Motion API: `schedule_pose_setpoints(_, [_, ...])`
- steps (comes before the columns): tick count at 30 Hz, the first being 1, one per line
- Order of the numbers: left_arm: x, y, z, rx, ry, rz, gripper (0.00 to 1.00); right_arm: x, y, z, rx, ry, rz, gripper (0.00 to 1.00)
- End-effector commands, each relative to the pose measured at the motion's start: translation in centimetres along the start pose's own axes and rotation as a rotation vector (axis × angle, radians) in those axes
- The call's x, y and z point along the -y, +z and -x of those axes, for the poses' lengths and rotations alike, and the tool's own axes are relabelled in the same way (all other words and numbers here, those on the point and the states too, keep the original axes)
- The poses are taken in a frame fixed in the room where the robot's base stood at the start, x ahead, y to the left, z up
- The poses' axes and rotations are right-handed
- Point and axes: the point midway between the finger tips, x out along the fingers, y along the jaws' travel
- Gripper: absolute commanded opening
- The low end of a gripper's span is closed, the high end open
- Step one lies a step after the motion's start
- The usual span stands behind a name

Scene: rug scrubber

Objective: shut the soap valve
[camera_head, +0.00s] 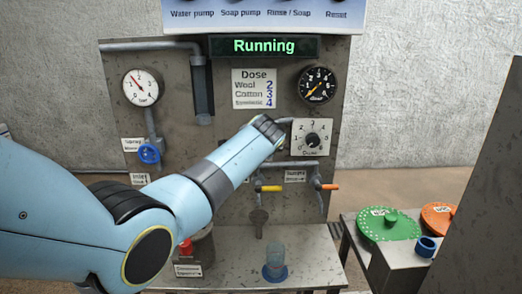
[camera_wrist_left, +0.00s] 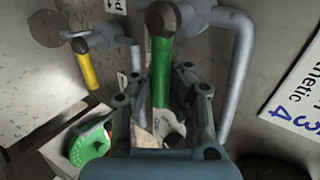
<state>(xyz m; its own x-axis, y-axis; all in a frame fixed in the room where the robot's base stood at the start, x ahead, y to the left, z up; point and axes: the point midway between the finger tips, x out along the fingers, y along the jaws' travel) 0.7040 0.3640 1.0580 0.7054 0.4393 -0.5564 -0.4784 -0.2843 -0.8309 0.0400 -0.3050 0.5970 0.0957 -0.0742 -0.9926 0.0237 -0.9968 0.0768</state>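A valve with a green handle (camera_wrist_left: 161,72) shows in the left wrist view, its handle hanging down from a dark knob on a grey pipe. My left gripper (camera_wrist_left: 163,95) is open, with one finger on each side of this handle and gaps showing beside it. Whether a finger touches it I cannot tell. In the head view my left arm covers the gripper and the green handle. A yellow handle (camera_head: 270,188) and an orange handle (camera_head: 330,186) lie level on the panel; the yellow one (camera_wrist_left: 87,70) also shows in the wrist view. No readable label names the soap valve.
The dose dial (camera_head: 312,139) and gauge (camera_head: 317,84) are close to my arm. A blue valve wheel (camera_head: 149,153) is at left. A blue-based cup (camera_head: 275,262) stands on the shelf. Green (camera_head: 390,226) and orange (camera_head: 438,217) lids sit at right. The display (camera_head: 264,46) reads Running.

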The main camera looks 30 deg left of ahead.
Motion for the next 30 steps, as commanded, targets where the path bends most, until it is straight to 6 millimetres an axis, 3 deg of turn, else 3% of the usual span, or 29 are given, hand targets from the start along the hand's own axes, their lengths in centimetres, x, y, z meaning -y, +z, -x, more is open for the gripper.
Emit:
schedule_pose_setpoints(1, [-0.84, 0.02, -0.07, 0.005, 0.015, -0.007, 0.00, -0.01, 0.00, -0.01, 0.000, 0.000, 0.000, 0.40])
schedule_pose_setpoints(11, [-0.93, 0.04, -0.09, 0.006, 0.017, -0.009, 0.00, -0.04, -0.01, -0.01, 0.000, 0.000, 0.000, 0.40])
schedule_pose_setpoints(20, [-0.55, 0.02, -0.06, 0.004, 0.010, -0.007, 0.39, -0.17, -0.04, -0.01, 0.000, 0.002, 0.001, 0.40])
schedule_pose_setpoints(30, [-0.26, -0.01, 0.33, 0.003, 0.004, -0.005, 0.39, -0.31, -0.02, -0.01, 0.000, 0.003, 0.001, 0.40])
